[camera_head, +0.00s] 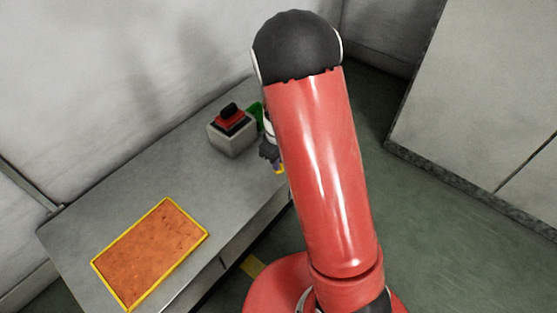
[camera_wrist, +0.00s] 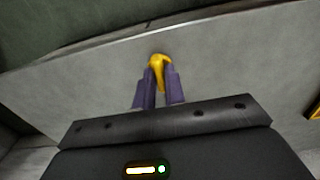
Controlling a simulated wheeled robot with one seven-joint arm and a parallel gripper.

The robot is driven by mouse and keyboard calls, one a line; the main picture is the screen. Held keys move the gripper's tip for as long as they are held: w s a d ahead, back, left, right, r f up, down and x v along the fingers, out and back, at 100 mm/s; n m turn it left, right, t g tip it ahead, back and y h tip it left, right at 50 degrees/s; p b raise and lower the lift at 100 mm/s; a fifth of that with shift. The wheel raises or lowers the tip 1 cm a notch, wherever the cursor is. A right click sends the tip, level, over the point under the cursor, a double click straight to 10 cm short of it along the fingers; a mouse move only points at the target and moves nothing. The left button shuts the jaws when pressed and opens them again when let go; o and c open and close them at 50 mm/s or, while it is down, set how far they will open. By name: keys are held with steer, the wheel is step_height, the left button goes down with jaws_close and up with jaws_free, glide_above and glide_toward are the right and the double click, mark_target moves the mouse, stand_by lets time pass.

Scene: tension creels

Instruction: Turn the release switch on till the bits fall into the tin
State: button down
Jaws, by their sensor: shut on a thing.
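A grey box with a red and black switch (camera_head: 232,121) on top stands near the back of the grey table. My gripper (camera_head: 276,168) is just right of the box, partly hidden behind my arm. In the wrist view its two purple fingers (camera_wrist: 158,88) are shut on a small yellow piece (camera_wrist: 158,62), whose rounded end shows beyond the fingertips. I cannot tell whether this piece is loose or part of something. The yellow also shows at the fingertips in the head view. I see no tin and no bits.
A green thing (camera_head: 256,114) sits behind the box, mostly hidden by my arm. An orange rectangle with a yellow border (camera_head: 150,254) lies on the table's front left. The grey tabletop (camera_head: 165,180) between is clear. A pale cabinet (camera_head: 480,90) stands right across the green floor.

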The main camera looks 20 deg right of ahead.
steer(key=shift+m, duration=0.4)
steer(key=m+p, duration=0.1)
steer(key=m, duration=0.2)
steer(key=shift+r+m+p, duration=0.1)
steer(key=shift+m+p, duration=0.2)
steer(key=shift+p, duration=0.05)
steer(key=m+p, duration=0.1)
steer(key=m, duration=0.3)
steer(key=shift+m+p, duration=0.3)
steer(key=m+p, duration=0.1)
steer(key=m, duration=0.3)
steer(key=shift+p, duration=0.4)
steer(key=shift+m+p, duration=0.7)
steer(key=shift+m, duration=1.4)
steer(key=c, duration=1.5)
jaws_free()
steer(key=shift+o, duration=0.2)
